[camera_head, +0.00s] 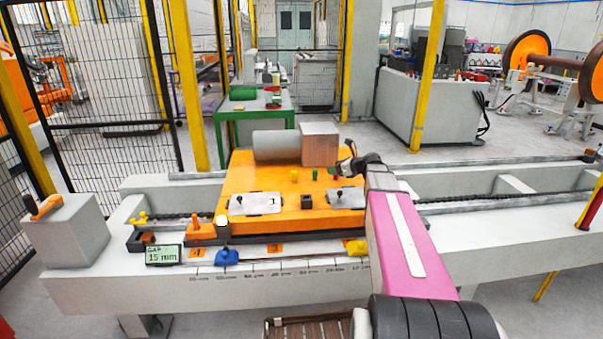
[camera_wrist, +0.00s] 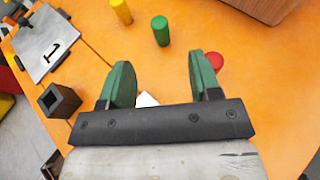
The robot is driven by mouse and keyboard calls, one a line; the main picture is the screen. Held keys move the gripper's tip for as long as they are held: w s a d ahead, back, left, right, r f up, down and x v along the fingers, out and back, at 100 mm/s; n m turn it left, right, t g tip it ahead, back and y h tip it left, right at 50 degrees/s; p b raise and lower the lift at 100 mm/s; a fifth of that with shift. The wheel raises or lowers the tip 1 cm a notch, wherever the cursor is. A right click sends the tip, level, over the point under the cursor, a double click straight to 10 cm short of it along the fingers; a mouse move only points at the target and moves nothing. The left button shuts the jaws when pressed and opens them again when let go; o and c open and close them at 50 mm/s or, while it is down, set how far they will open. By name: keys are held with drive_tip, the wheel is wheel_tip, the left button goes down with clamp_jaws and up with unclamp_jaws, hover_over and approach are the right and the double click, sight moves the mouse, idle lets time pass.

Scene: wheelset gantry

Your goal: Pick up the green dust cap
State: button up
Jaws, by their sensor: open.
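The green dust cap (camera_wrist: 160,31) is a small green cylinder standing upright on the orange plate (camera_wrist: 270,80). In the head view the cap (camera_head: 315,174) shows near the plate's back right. My gripper (camera_wrist: 160,75) has two green fingers, wide apart with nothing between them. In the wrist view the cap lies beyond the fingertips, in line with the gap between them, and does not touch them. In the head view my gripper (camera_head: 350,164) is a dark shape to the right of the cap; its fingers are hard to make out there.
A yellow cap (camera_wrist: 121,11) stands left of the green one. A red round piece (camera_wrist: 214,60) lies beside the right finger. A black square socket (camera_wrist: 59,100) and a plate marked 1 (camera_wrist: 47,45) are at the left. A brown block (camera_head: 320,144) and grey cylinder (camera_head: 276,146) stand behind.

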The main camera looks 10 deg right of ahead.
sight(316, 170)
drive_tip(key=shift+x, duration=0.85)
drive_tip(key=x, duration=0.4)
drive_tip(key=shift+w+a, duration=0.15)
drive_tip(key=shift+w, duration=0.05)
drive_tip(key=shift+x, duration=2.7)
drive_tip(key=shift+s+a+f, duration=0.1)
drive_tip(key=shift+s, duration=0.1)
drive_tip(key=c, duration=1)
